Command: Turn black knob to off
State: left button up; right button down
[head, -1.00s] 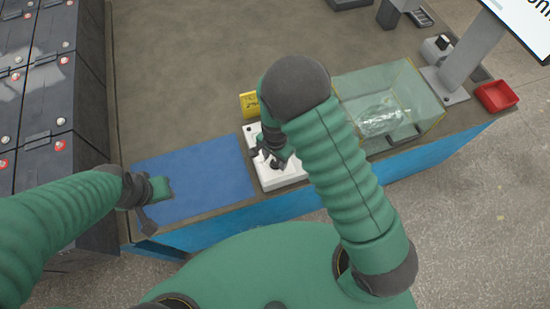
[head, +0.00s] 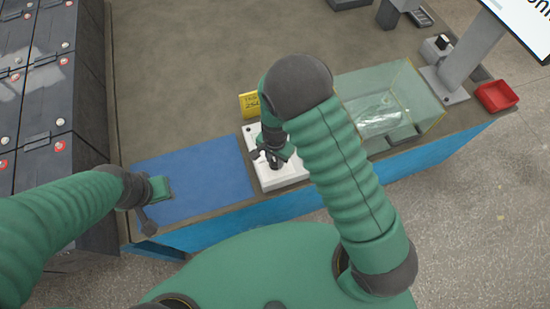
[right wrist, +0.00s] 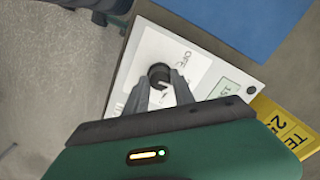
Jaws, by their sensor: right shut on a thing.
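The black knob (right wrist: 157,75) is on the white face of a white box (right wrist: 140,60) in the right wrist view. Lettering that looks like OFF is printed beside it. A small light mark shows at the knob's edge; which setting it points to I cannot tell. My right gripper (right wrist: 160,84) has its two dark fingers on either side of the knob, shut on it. In the head view my right gripper (head: 271,154) is over the white box (head: 285,181), and largely hides the knob. My left gripper (head: 152,198) is over the blue mat, apart from the box; its jaws are unclear.
The blue mat (head: 200,180) lies left of the box. A yellow tag (head: 250,104) stands behind it. A clear glass tank (head: 430,95) and a red tray (head: 497,96) are to the right. The table's middle is clear.

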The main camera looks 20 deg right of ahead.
aim_at(275, 161)
jog(key=n, duration=0.5)
jog(key=shift+w+n, duration=0.1)
jog(key=shift+n, duration=0.3)
jog(key=n, duration=0.5)
jog(key=shift+p, duration=0.35)
jog(key=shift+n, duration=0.3)
jog(key=c, duration=1.1)
grip_release()
jog(key=shift+o, duration=0.2)
jog(key=shift+r, duration=0.1)
notch_tip(275, 161, up, 17)
jog(key=shift+f, duration=0.2)
